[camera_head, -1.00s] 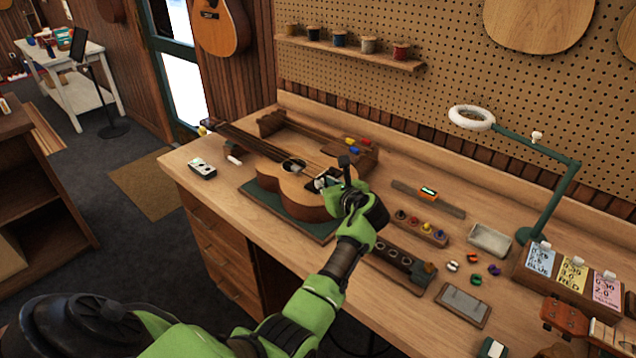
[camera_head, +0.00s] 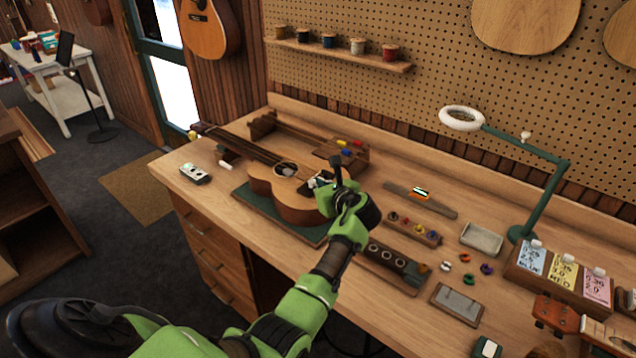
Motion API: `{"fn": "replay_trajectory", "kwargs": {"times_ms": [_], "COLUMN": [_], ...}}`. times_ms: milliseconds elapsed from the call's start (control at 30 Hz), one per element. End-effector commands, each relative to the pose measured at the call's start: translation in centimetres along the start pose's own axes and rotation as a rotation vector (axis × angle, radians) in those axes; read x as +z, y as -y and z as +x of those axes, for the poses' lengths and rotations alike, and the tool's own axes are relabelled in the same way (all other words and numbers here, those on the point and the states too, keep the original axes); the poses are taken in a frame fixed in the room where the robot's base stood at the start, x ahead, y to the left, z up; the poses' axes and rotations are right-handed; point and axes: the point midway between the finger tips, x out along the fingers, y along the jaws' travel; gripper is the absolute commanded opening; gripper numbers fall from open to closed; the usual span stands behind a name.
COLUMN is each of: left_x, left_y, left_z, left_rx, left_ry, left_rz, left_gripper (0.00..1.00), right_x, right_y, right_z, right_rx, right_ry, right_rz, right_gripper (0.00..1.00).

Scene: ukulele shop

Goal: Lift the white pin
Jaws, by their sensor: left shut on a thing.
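A ukulele (camera_head: 283,184) lies on a dark green mat (camera_head: 262,220) on the bench, its neck pointing to the back left. My left gripper (camera_head: 325,182) is over the lower end of its body, by the bridge. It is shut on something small. A small white bit (camera_head: 313,183) shows beside the fingers and seems to be the white pin; the fingers hide most of it, and I cannot tell whether it is clear of the ukulele. My right gripper is not in view.
Near the gripper are a block with coloured pegs (camera_head: 352,147), a peg rack (camera_head: 412,229) and a dark holder with round holes (camera_head: 392,262). Small coloured pieces (camera_head: 466,280) lie to the right. A green lamp (camera_head: 545,200) stands at the back right.

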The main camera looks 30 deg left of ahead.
Motion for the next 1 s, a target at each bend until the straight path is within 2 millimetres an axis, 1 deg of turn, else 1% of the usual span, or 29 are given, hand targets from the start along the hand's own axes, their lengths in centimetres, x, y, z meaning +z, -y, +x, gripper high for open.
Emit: {"fn": "replay_trajectory", "kwargs": {"times_ms": [33, 100, 433, 467, 500, 733, 833, 933, 1000], "left_x": [1.0, 1.2, 1.2, 1.3, 1.3, 1.1, 1.0, 1.0, 1.0], "left_y": [0.0, 0.0, 0.1, 0.1, 0.1, 0.1, 0.1, 0.1, 0.1], "left_z": [-0.3, -0.4, -0.4, -0.4, -0.4, -0.4, -0.5, -1.3, -2.3], "left_rx": [0.000, 0.000, -0.001, -0.001, -0.001, -0.001, -0.001, -0.003, -0.003], "left_ry": [0.002, 0.001, 0.005, 0.006, 0.006, 0.003, 0.002, 0.003, 0.003], "left_rz": [0.000, -0.001, -0.003, -0.003, -0.003, -0.002, -0.002, -0.002, -0.002], "left_gripper": [0.00, 0.00, 0.00, 0.14, 0.17, 0.17, 0.17, 0.17, 0.17], "right_x": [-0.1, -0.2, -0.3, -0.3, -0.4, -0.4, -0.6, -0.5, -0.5], "right_y": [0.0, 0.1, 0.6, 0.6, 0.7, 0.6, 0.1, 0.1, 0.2], "right_z": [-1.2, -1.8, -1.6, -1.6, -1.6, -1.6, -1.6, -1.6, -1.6], "right_rx": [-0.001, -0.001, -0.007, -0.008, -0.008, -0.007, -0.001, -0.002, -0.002], "right_ry": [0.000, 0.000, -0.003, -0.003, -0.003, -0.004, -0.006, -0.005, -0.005], "right_rz": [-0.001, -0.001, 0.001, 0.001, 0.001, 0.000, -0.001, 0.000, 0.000], "right_gripper": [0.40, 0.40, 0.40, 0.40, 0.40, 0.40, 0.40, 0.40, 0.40]}}
